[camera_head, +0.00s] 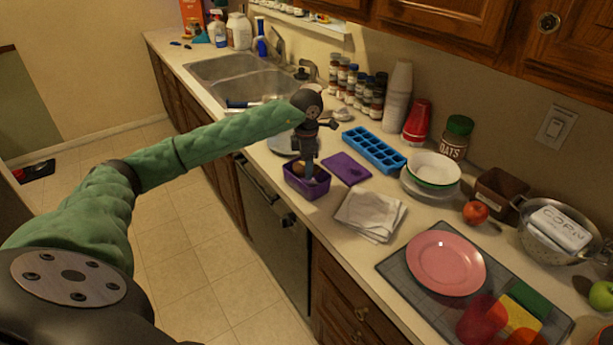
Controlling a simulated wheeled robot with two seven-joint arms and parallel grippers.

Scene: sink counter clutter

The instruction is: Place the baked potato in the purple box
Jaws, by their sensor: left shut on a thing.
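The purple box (294,185) stands open near the counter's front edge, beside the sink. My left gripper (309,179) points straight down with its fingertips inside the box. It is shut on a brown lump, which looks like the baked potato (299,171). The potato is small in view and partly hidden by the fingers and the box wall. I cannot tell whether it touches the box floor. A flat purple lid (346,168) lies on the counter just right of the box. My right gripper is not in view.
A blue ice tray (374,149) and folded white cloths (370,214) lie right of the box. A pink plate (446,263) sits on a grey mat nearer the right. The double sink (240,82) is behind, with spice jars and cups along the wall.

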